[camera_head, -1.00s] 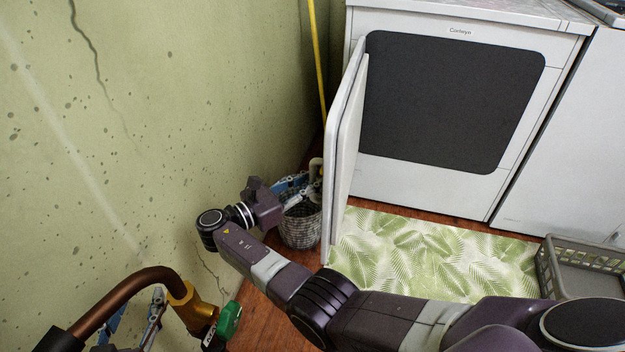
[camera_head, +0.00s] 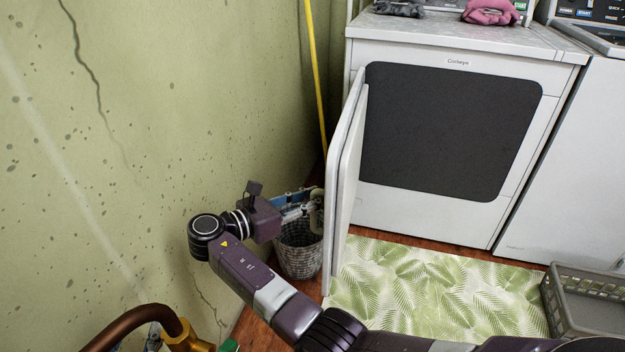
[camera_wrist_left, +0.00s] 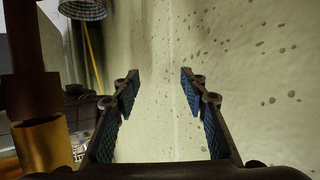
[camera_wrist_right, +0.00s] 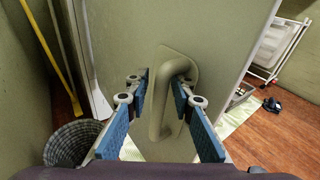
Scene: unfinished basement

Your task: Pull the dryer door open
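The white dryer door (camera_head: 345,180) stands swung far out from the dryer (camera_head: 440,215), on its left side, seen nearly edge-on in the head view. Its looped handle (camera_wrist_right: 168,100) is on the outer face, shown in the right wrist view. My right gripper (camera_head: 306,208) is at that outer face, partly hidden behind the door edge in the head view. Its fingers (camera_wrist_right: 162,98) are apart, one on each side of the handle; firm contact is not clear. My left gripper (camera_wrist_left: 160,95) is open and empty, pointing at the green wall; only a bit shows at the head view's bottom left.
A wicker basket (camera_head: 299,250) stands below my right gripper, between door and wall. A yellow pole (camera_head: 316,80) leans in the corner. A leaf-pattern mat (camera_head: 430,290) lies before the dryer, with a grey crate (camera_head: 556,300) at its right. The cracked wall (camera_head: 150,150) is close on the left.

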